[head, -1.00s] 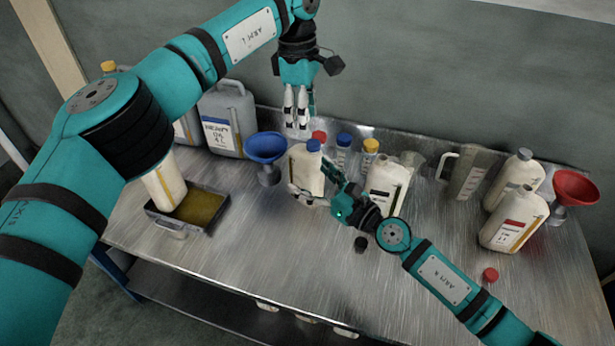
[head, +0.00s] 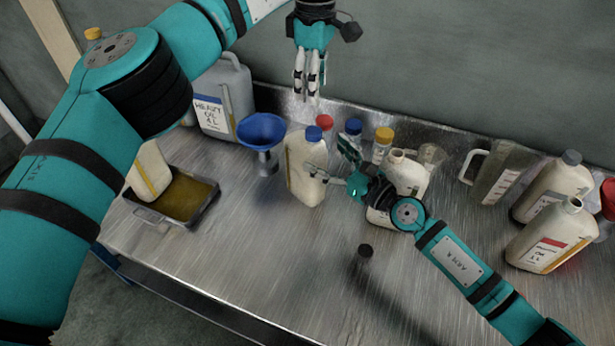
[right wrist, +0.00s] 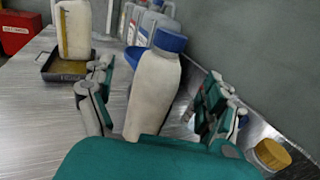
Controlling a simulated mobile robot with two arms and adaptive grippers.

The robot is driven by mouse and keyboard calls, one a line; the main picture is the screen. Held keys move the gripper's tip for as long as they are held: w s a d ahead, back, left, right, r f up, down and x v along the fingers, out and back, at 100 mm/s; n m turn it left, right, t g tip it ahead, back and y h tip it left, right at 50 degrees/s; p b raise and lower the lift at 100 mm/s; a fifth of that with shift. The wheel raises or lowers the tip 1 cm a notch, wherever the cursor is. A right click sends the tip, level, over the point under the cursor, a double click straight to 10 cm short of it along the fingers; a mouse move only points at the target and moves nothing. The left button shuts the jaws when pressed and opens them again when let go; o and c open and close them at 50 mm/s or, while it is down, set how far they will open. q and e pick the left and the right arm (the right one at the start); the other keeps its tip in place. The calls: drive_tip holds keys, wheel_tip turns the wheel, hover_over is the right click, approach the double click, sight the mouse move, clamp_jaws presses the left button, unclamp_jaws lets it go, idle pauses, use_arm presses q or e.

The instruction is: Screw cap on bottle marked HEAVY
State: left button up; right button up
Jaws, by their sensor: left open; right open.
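A cream bottle (head: 303,175) with a blue cap (head: 314,133) on its neck stands upright near the middle of the table. It also shows in the right wrist view (right wrist: 152,95) with its blue cap (right wrist: 170,41); I cannot read any label on it. My right gripper (head: 332,160) is open at this bottle's right side; in the wrist view, its fingers stand apart on either side of the bottle. My left gripper (head: 307,85) is open and empty, pointing down above and behind the bottle. A grey canister (head: 235,100) labelled HEAVY OIL stands at the back left.
A blue funnel (head: 262,132) stands left of the bottle. A tray of oil (head: 205,215) is at the left. Small bottles with blue and yellow (head: 384,134) caps stand behind. Jug (head: 495,170) and bottles (head: 548,240) fill the right; the front middle is clear.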

sight(322, 162)
drive_tip(key=shift+f+b, duration=0.5)
drive_tip(key=shift+f, duration=0.45)
use_arm(q)
drive_tip(key=f, duration=0.2)
drive_tip(key=f+b, duration=0.1)
drive_tip(key=shift+w+d+f, duration=0.1)
drive_tip(key=shift+w+f, duration=0.1)
drive_tip(key=shift+f, duration=0.15)
use_arm(e)
drive_tip(key=shift+w+f, duration=0.2)
drive_tip(key=shift+f, duration=0.65)
use_arm(q)
drive_tip(key=shift+s+r, duration=0.15)
use_arm(e)
drive_tip(key=shift+s+r, duration=0.1)
drive_tip(key=shift+r, duration=0.05)
drive_tip(key=shift+x, duration=3.8)
drive_tip(key=shift+d, duration=0.1)
